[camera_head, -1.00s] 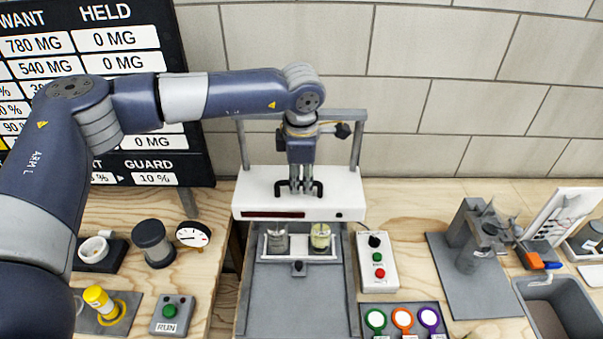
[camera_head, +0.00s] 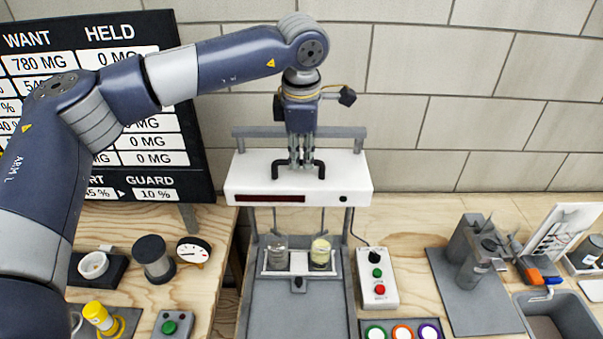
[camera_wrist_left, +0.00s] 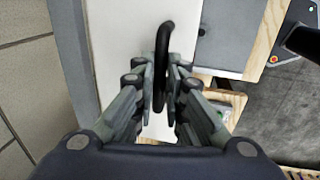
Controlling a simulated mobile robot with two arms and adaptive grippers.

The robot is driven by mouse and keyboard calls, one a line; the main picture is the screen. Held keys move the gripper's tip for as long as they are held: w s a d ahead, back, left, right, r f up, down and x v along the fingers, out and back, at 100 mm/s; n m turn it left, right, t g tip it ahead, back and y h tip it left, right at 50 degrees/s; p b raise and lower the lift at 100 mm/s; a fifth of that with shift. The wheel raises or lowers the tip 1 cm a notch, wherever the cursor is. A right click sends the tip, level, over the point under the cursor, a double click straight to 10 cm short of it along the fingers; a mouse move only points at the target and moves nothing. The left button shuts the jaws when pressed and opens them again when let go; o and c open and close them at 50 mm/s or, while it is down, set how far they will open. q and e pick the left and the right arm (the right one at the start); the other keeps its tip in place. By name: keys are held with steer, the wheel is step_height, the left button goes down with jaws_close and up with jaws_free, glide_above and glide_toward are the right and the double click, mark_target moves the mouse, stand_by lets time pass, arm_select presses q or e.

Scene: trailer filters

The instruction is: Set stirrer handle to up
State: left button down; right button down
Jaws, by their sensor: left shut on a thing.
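The stirrer head is a white box (camera_head: 240,180) raised on two posts above two beakers. Its black handle (camera_head: 319,169) is a bar on top of the box, and it also shows in the left wrist view (camera_wrist_left: 164,35). My left gripper (camera_head: 301,166) points down from above and is shut on the middle of the handle. In the left wrist view its fingers (camera_wrist_left: 163,85) sit on both sides of the black bar. A clear beaker (camera_head: 277,258) and a beaker with yellowish contents (camera_head: 320,254) stand below the box. My right gripper is not seen.
A control box (camera_head: 377,279) with a knob and green and red buttons stands right of the stirrer. A dial gauge (camera_head: 193,250) and a dark jar (camera_head: 153,259) stand left. The WANT/HELD board (camera_head: 150,190) is behind my left arm. A grey sink (camera_head: 560,312) is at right.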

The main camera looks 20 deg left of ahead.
arm_select(q)
steer(key=shift+w+r, duration=0.2)
steer(key=shift+r, duration=0.4)
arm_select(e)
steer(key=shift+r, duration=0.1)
arm_select(q)
steer(key=c, duration=1.7)
jaws_free()
steer(key=shift+r, duration=0.1)
steer(key=shift+o, duration=0.2)
steer(key=shift+s, duration=0.25)
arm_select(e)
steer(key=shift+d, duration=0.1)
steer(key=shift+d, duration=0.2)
arm_select(q)
step_height(320, 180, up, 12)
steer(key=s, duration=0.2)
steer(key=shift+d+f, duration=0.2)
steer(key=shift+d, duration=0.1)
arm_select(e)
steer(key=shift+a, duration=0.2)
